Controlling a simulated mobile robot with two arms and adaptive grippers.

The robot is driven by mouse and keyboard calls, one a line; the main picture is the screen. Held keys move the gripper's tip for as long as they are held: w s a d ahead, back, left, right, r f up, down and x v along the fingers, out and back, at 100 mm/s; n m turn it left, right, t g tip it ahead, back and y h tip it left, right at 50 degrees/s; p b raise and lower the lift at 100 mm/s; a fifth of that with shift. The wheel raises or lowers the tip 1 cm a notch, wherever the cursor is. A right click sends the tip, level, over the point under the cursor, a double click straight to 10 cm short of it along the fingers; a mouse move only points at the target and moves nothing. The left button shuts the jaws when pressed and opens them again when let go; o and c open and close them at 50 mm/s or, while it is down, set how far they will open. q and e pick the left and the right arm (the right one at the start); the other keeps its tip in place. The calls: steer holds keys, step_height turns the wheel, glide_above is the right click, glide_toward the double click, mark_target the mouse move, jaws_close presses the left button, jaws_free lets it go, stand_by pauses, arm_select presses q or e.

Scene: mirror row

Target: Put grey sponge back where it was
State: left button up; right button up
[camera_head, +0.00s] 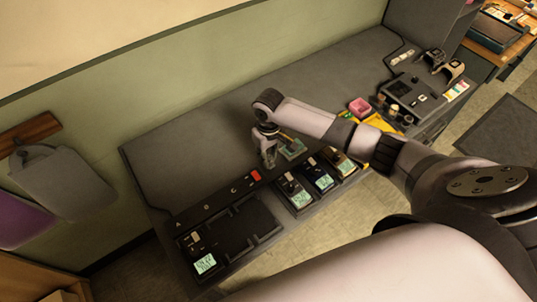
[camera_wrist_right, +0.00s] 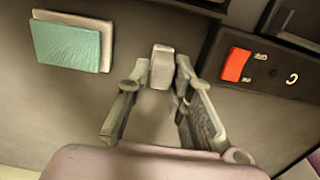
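My right gripper (camera_head: 268,155) is low over the grey bench, just behind the black holder with the red label. In the right wrist view its two fingers (camera_wrist_right: 163,75) flank a small pale grey block (camera_wrist_right: 162,66), which may be the grey sponge. I cannot tell whether the fingers press on it or whether it touches the bench. A teal-topped pad with a pale border (camera_wrist_right: 68,45) lies apart from the fingers, at upper left. My left gripper is not in view.
The black lettered holder (camera_head: 240,232) lies at the bench's front left; its red label (camera_wrist_right: 236,65) is close to the gripper. Several devices with teal labels (camera_head: 301,199) stand along the front edge. The bench (camera_head: 190,150) is clear behind the gripper.

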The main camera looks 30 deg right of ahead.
mark_target(269, 155)
steer(key=shift+o, duration=1.4)
steer(key=shift+r, duration=0.1)
step_height(269, 155, up, 12)
steer(key=b, duration=0.1)
